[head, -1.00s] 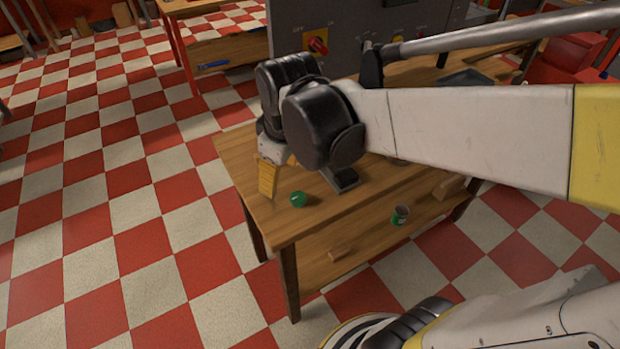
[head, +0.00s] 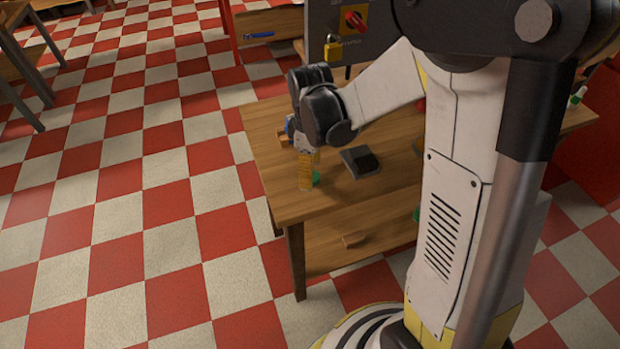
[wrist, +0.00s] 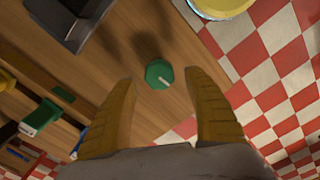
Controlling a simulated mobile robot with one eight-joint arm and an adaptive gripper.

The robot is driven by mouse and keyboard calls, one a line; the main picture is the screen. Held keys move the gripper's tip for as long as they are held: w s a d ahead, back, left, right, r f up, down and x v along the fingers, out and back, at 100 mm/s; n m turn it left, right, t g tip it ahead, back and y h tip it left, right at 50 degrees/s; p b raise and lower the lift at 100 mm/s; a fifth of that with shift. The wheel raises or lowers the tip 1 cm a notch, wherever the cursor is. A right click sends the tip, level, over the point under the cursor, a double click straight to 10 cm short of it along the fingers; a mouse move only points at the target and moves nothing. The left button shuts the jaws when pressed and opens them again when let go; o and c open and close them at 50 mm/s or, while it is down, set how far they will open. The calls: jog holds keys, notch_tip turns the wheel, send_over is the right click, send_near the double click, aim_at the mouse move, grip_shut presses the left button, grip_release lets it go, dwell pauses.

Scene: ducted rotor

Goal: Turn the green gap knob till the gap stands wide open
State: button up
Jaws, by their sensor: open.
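The green gap knob (wrist: 159,74) sits on the wooden bench top, with a pale pointer line on its face that points toward the lower right in the wrist view. In the head view the knob (head: 316,179) is partly hidden behind a yellow finger. My gripper (wrist: 167,88) is open, its two yellow fingers apart with the knob between and slightly beyond their tips in the wrist view. I cannot tell how high the tips are above the bench. In the head view my gripper (head: 306,188) points down over the near left part of the bench.
A dark block-shaped fixture (head: 360,162) stands on the wooden bench (head: 290,206) right of the knob. A grey panel with a red switch (head: 355,21) and a yellow padlock (head: 333,50) stands behind.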

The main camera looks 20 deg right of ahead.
notch_tip(320, 180, down, 2)
jog(key=shift+c, duration=0.5)
jog(key=c, duration=1.1)
